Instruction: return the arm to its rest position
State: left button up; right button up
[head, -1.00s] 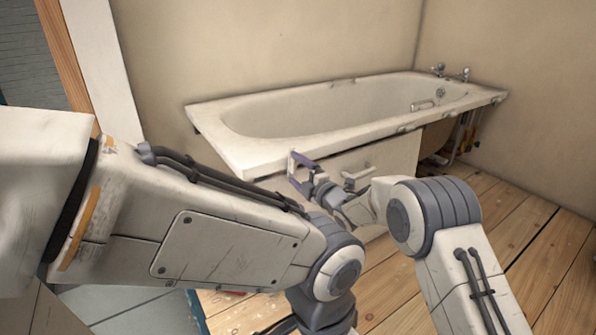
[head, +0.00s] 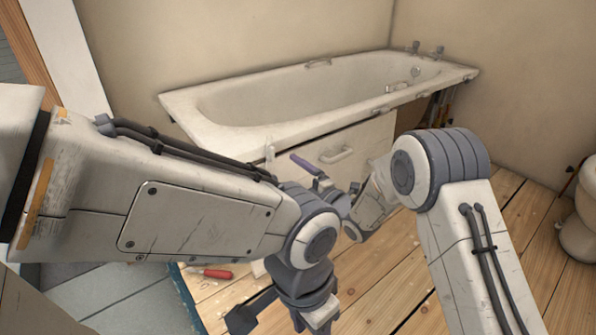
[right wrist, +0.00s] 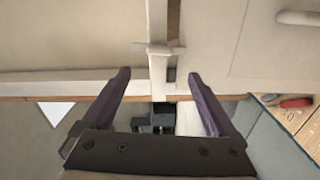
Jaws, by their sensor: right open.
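My right arm comes in from the right in the head view, its elbow bent. My right gripper (head: 284,155) is in front of the bathtub's side panel, left of the panel's handle (head: 338,155). In the right wrist view the gripper (right wrist: 158,73) shows two purple fingers spread apart with nothing held between them. My left arm crosses from the left and bends down at its elbow. Its lower end is at the bottom edge of the head view, partly cut off, so its jaws cannot be judged.
A worn white bathtub (head: 240,133) stands along the back wall. A red-handled tool (head: 212,273) lies on the floor below my left arm and also shows in the right wrist view (right wrist: 296,103). A white toilet-like fixture (head: 580,222) is at the right edge. Bare floorboards (head: 525,220) lie right of my right arm.

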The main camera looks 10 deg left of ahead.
jog(key=shift+s+d, duration=0.15)
jog(key=shift+d, duration=0.05)
jog(key=s+d+r+m+g+h+p, duration=0.2)
jog(key=s+d+r+m+h+p, duration=0.3)
jog(key=s+r+m+h, duration=0.3)
jog(key=s+d+r+m+g+h+p, duration=0.1)
jog(key=s+d+m+g+h+p, duration=0.25)
jog(key=s, duration=0.65)
jog(key=s+d+r+m+g, duration=0.15)
jog(key=s+d+m, duration=0.25)
jog(key=s+d, duration=0.45)
jog(key=s+d+r+m+g+h+p, duration=0.15)
jog(key=s+d+m+g, duration=0.25)
jog(key=s, duration=0.7)
notch_tip(320, 180, up, 37)
jog(key=s+p, duration=0.1)
jog(key=p, duration=3.6)
jog(key=shift+s+d, duration=0.15)
jog(key=shift+s, duration=0.05)
jog(key=shift+m, duration=0.25)
